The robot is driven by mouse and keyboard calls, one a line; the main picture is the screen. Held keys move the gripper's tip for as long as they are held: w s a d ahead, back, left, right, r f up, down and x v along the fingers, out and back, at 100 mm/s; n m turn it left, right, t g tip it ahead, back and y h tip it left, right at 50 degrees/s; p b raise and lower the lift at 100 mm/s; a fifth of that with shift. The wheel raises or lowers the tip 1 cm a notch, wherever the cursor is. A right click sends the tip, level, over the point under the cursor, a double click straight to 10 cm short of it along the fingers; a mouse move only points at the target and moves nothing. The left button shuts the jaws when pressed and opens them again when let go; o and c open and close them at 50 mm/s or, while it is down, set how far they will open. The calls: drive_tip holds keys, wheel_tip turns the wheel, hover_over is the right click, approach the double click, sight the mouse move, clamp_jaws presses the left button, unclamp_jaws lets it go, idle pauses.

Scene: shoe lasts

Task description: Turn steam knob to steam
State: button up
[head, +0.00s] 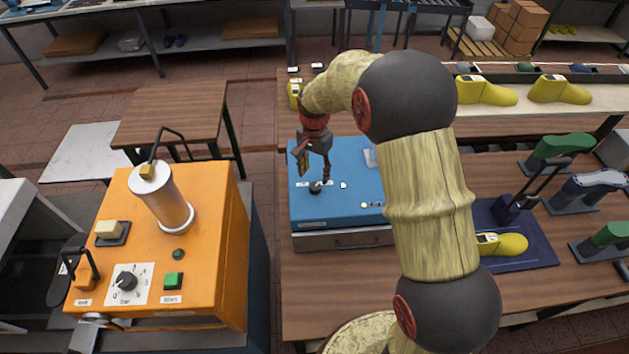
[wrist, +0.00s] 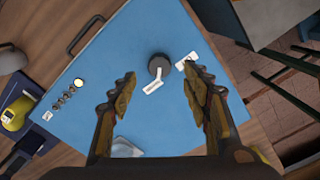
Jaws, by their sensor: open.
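The steam knob appears to be the small black knob (head: 315,187) on top of the blue box (head: 345,160) in the head view. In the wrist view, this black knob (wrist: 158,66) has an arm or pointer reaching toward a white label. A second white label lies beside the knob, and the lettering on both is too small to read. My gripper (head: 316,176) is above the knob, pointing down. In the wrist view, my open gripper (wrist: 160,80) has its fingers on either side of the knob's line, with nothing between the pads. Contact cannot be told.
An orange machine (head: 220,240) with a dial (head: 126,280), green button (head: 173,281) and metal cylinder (head: 165,198) stands left, across a gap. Yellow lasts (head: 484,92) sit on the back bench. Green-topped stands and a blue mat (head: 530,245) are to the right.

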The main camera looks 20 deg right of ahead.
sight(314, 186)
wheel_tip(314, 186, up, 6)
drive_tip(key=shift+f, duration=0.15)
idle(0.6)
